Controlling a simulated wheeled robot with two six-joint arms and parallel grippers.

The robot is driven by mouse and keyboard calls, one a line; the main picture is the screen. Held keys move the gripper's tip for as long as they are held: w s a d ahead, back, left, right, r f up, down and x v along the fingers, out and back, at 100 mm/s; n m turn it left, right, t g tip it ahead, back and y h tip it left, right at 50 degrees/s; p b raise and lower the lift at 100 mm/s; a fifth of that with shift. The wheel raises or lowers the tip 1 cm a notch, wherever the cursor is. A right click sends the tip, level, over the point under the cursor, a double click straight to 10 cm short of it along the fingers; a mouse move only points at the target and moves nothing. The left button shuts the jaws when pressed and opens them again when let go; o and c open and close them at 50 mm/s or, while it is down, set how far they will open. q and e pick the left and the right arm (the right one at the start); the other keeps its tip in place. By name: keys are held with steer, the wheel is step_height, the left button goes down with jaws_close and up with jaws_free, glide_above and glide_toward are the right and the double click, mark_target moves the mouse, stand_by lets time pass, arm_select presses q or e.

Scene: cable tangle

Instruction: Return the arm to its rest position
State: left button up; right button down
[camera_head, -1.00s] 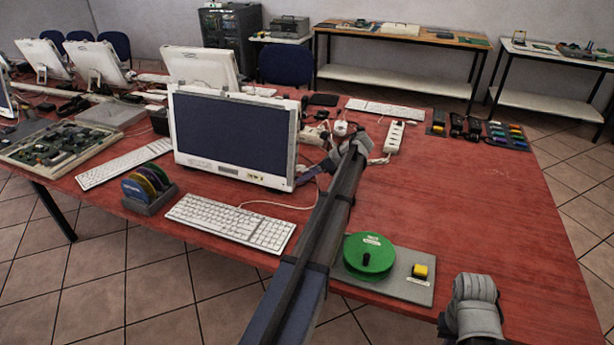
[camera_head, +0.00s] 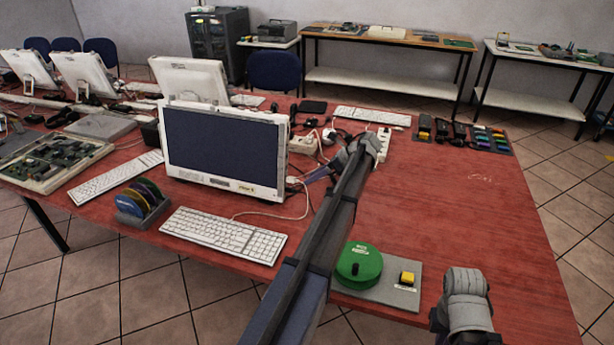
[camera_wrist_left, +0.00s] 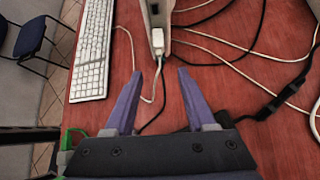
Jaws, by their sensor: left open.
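My left arm reaches over the red table (camera_head: 460,220) in the head view, with its wrist near the white power strip (camera_head: 384,140). My left gripper (camera_head: 316,176) points left toward the cables beside the monitor (camera_head: 222,150). In the left wrist view, its purple fingers (camera_wrist_left: 161,72) are apart with nothing gripped between them. A white cable (camera_wrist_left: 148,99) and a dark cable pass below or between the fingers; their heights are unclear. A white plug (camera_wrist_left: 157,40) shows beyond the tips at the monitor's edge. Part of my right arm shows at lower right; its gripper is not seen.
A white keyboard (camera_head: 222,235) lies before the monitor. A green spool (camera_head: 358,264) and a yellow button (camera_head: 407,279) sit on a grey plate near the front edge. Dark adapters (camera_head: 459,131) lie at the back right. The table's right side is mostly clear.

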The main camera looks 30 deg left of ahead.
arm_select(q)
steer(key=s+d+n+t+h+p, duration=0.1)
steer(key=s+d, duration=0.3)
steer(key=d, duration=0.4)
steer(key=s+d+n+t+h+p, duration=0.1)
steer(key=s+d+n+p, duration=0.1)
steer(key=s+d, duration=0.3)
steer(key=s+d+f+n+t+h+p, duration=0.1)
steer(key=s+d+n, duration=0.2)
steer(key=d, duration=0.8)
steer(key=shift+s+d+h, duration=0.2)
steer(key=shift+s+h, duration=0.2)
steer(key=shift+s, duration=0.55)
steer(key=s+d+n+h+p, duration=0.3)
steer(key=s+d+n, duration=0.3)
steer(key=s+d, duration=0.9)
steer(key=shift+s+d+r+n+t+h, duration=0.2)
steer(key=shift+s+r+n+t+h, duration=0.15)
steer(key=shift+s+h, duration=0.2)
